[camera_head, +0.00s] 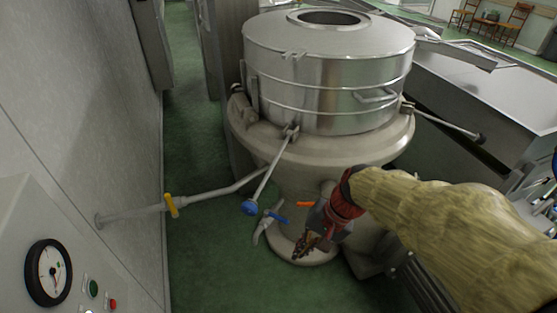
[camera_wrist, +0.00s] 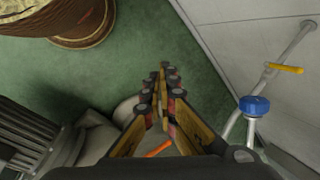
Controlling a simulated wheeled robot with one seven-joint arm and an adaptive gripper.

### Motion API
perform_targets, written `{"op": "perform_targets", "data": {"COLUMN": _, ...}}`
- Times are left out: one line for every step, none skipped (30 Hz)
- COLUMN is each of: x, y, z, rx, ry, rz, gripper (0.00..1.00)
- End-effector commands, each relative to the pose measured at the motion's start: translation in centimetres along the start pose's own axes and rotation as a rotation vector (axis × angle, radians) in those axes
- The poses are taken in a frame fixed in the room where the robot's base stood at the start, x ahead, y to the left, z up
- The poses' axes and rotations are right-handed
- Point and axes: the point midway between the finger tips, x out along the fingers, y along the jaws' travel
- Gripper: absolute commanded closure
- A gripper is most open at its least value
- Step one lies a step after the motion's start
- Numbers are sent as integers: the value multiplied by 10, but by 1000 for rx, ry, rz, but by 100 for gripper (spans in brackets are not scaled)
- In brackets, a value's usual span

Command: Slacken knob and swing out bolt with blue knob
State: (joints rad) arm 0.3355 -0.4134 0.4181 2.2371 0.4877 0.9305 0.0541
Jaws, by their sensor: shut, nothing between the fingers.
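The blue knob (camera_head: 249,208) sits on the lower outer end of a thin bolt (camera_head: 270,172). The bolt slants out and down from a bracket (camera_head: 290,131) at the front rim of the steel vessel (camera_head: 330,75), clear of the vessel's wall. In the wrist view the blue knob (camera_wrist: 255,105) is right of my fingers, and its bolt is not clearly seen. My gripper (camera_head: 303,250) is low in front of the vessel's base, right of and below the knob, and apart from it. Its fingers (camera_wrist: 164,68) are shut and empty.
A pipe (camera_head: 205,196) with a yellow handle (camera_head: 171,205) runs to the left wall. A blue lever (camera_head: 275,216) and an orange lever (camera_head: 306,204) are near my gripper. Another bolt (camera_head: 450,126) with a dark knob sticks out at right. Green floor lies clear at front left.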

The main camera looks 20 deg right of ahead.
Motion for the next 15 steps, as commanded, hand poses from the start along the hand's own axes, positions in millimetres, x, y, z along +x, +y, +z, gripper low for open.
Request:
{"op": "perform_targets", "data": {"x": -11, "y": -8, "z": -5, "rx": 86, "ry": -36, "rz": -31, "gripper": 100}}
{"op": "perform_targets", "data": {"x": -12, "y": -11, "z": -9, "rx": 135, "ry": -54, "rz": -52, "gripper": 100}}
{"op": "perform_targets", "data": {"x": -12, "y": -16, "z": -14, "rx": 203, "ry": -77, "rz": -81, "gripper": 100}}
{"op": "perform_targets", "data": {"x": -13, "y": -19, "z": -18, "rx": 254, "ry": -95, "rz": -104, "gripper": 100}}
{"op": "perform_targets", "data": {"x": -14, "y": -23, "z": -23, "rx": 307, "ry": -111, "rz": -128, "gripper": 100}}
{"op": "perform_targets", "data": {"x": -15, "y": -27, "z": -29, "rx": 379, "ry": -134, "rz": -161, "gripper": 100}}
{"op": "perform_targets", "data": {"x": -15, "y": -30, "z": -35, "rx": 437, "ry": -150, "rz": -187, "gripper": 100}}
{"op": "perform_targets", "data": {"x": -16, "y": -34, "z": -40, "rx": 495, "ry": -166, "rz": -214, "gripper": 100}}
{"op": "perform_targets", "data": {"x": -17, "y": -38, "z": -49, "rx": 573, "ry": -186, "rz": -252, "gripper": 100}}
{"op": "perform_targets", "data": {"x": -17, "y": -40, "z": -56, "rx": 635, "ry": -200, "rz": -281, "gripper": 100}}
{"op": "perform_targets", "data": {"x": -18, "y": -43, "z": -64, "rx": 699, "ry": -213, "rz": -313, "gripper": 100}}
{"op": "perform_targets", "data": {"x": -18, "y": -46, "z": -75, "rx": 788, "ry": -231, "rz": -357, "gripper": 100}}
{"op": "perform_targets", "data": {"x": -18, "y": -48, "z": -84, "rx": 854, "ry": -244, "rz": -391, "gripper": 100}}
{"op": "perform_targets", "data": {"x": -19, "y": -50, "z": -94, "rx": 922, "ry": -254, "rz": -428, "gripper": 100}}
{"op": "perform_targets", "data": {"x": -19, "y": -52, "z": -108, "rx": 1010, "ry": -268, "rz": -477, "gripper": 100}}
